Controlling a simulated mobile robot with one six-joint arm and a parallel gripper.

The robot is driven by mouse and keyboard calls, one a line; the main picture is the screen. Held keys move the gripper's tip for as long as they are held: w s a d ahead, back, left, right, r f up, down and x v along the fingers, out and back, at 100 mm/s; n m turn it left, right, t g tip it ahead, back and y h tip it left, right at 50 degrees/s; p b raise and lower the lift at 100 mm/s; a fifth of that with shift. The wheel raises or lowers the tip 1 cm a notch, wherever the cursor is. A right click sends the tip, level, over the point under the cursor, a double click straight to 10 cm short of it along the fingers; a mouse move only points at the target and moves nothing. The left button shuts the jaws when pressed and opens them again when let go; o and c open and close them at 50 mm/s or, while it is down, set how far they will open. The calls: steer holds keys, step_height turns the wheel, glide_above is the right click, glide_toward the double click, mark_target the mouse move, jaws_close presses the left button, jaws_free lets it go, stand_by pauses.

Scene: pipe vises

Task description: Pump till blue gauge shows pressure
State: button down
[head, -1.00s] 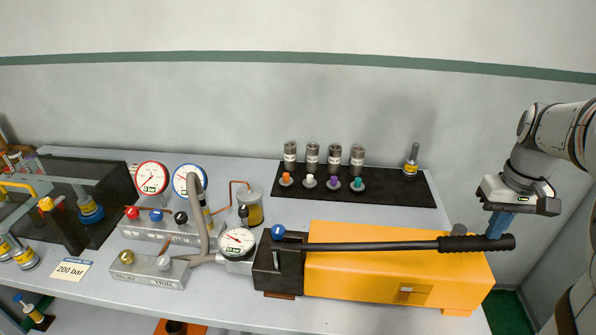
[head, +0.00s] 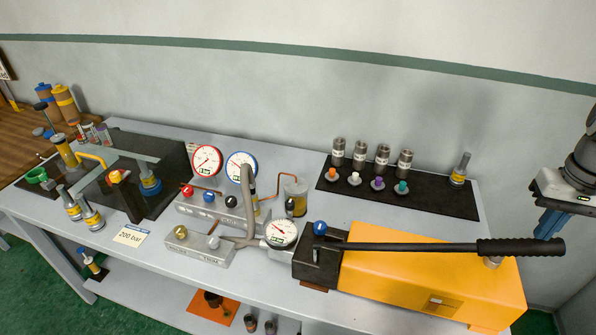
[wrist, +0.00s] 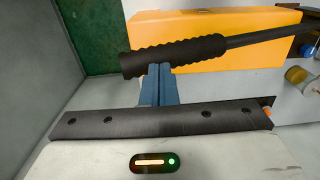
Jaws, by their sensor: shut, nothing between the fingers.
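The blue-rimmed gauge (head: 241,167) stands on the manifold block beside the red-rimmed gauge (head: 207,160); its needle is too small to read surely. The orange pump (head: 420,275) has a long black lever with a ribbed grip (head: 520,247), lying nearly level above the pump body. My gripper (head: 548,228) is shut and empty, with its blue fingers at the grip's outer end. In the wrist view my gripper's fingertips (wrist: 158,68) are together against or just beside the ribbed grip (wrist: 175,56); exact contact is unclear.
A white-faced gauge (head: 280,233) sits beside the pump head. Red, blue and black knobs line the manifold (head: 225,215). A "200 bar" card (head: 131,235) lies on the bench. A black mat (head: 440,197) with cylinders and coloured plugs is behind the pump. The wall is behind the bench.

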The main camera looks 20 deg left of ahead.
mark_target(539, 250)
stand_by(0.3)
steer(key=shift+d+f+b, duration=0.25)
steer(key=shift+f+b, duration=0.45)
steer(key=shift+f, duration=0.3)
steer(key=shift+d+f+b, duration=0.25)
steer(key=shift+f+b, duration=0.4)
steer(key=shift+f, duration=0.35)
steer(key=shift+d+f+b, duration=0.25)
steer(key=shift+f+b, duration=0.45)
steer(key=shift+f, duration=0.3)
steer(key=f+b, duration=0.1)
steer(key=f, duration=0.1)
steer(key=d+f+b, duration=0.1)
steer(key=f+b, duration=0.1)
steer(key=shift+f, duration=0.3)
steer(key=shift+d+f+b, duration=0.15)
steer(key=shift+f+b, duration=0.75)
steer(key=shift+f, duration=0.3)
steer(key=shift+d+f+b, duration=0.1)
steer(key=shift+f+b, duration=0.75)
steer(key=shift+f, duration=0.3)
steer(key=shift+s, duration=0.1)
steer(key=shift+f, duration=0.1)
